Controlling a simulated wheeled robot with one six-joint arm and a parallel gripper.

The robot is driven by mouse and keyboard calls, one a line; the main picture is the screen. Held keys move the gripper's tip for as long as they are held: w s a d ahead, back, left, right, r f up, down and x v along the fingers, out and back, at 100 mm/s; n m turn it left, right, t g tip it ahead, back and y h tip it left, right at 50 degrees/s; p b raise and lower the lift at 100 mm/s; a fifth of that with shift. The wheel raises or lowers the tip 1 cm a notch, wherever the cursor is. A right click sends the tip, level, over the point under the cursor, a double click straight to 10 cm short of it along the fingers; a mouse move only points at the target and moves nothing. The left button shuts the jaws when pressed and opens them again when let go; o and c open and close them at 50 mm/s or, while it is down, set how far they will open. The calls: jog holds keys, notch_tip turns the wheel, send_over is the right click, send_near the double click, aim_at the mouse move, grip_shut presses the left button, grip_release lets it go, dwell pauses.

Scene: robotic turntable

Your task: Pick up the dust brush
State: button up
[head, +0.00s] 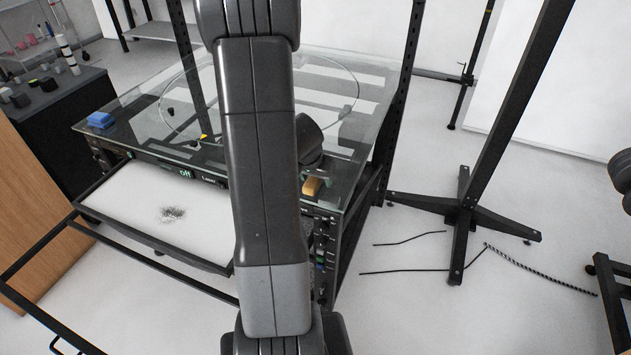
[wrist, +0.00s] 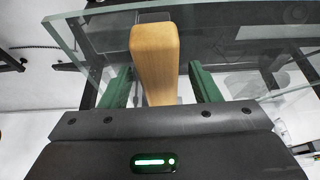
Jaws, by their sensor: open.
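The dust brush (wrist: 156,58) shows in the wrist view as a thick, light wooden handle, standing out from the glass tabletop's edge toward me. My gripper (wrist: 160,80) is open, with one green finger on each side of the handle. Small gaps show between the fingers and the wood. In the head view a tan piece of the brush (head: 312,186) shows just right of my arm, at the front edge of the glass table. My arm hides the gripper's fingers there. The bristles cannot be made out in either view.
The glass-topped turntable table (head: 130,110) fills the middle. A blue block (head: 101,119) sits on its left corner. Below, a pulled-out white drawer (head: 120,205) holds a dark pile of specks (head: 172,214). A black stand (head: 462,208) is at right, with cables on the floor.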

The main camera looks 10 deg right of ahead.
jog(key=shift+f, duration=0.15)
dwell(0.4)
jog(key=c, duration=1.2)
jog(key=shift+o, duration=0.2)
jog(key=shift+r+p, duration=0.3)
jog(key=shift+r, duration=0.05)
notch_tip(320, 180, up, 10)
jog(key=shift+f+p, duration=0.1)
jog(key=shift+p, duration=1.1)
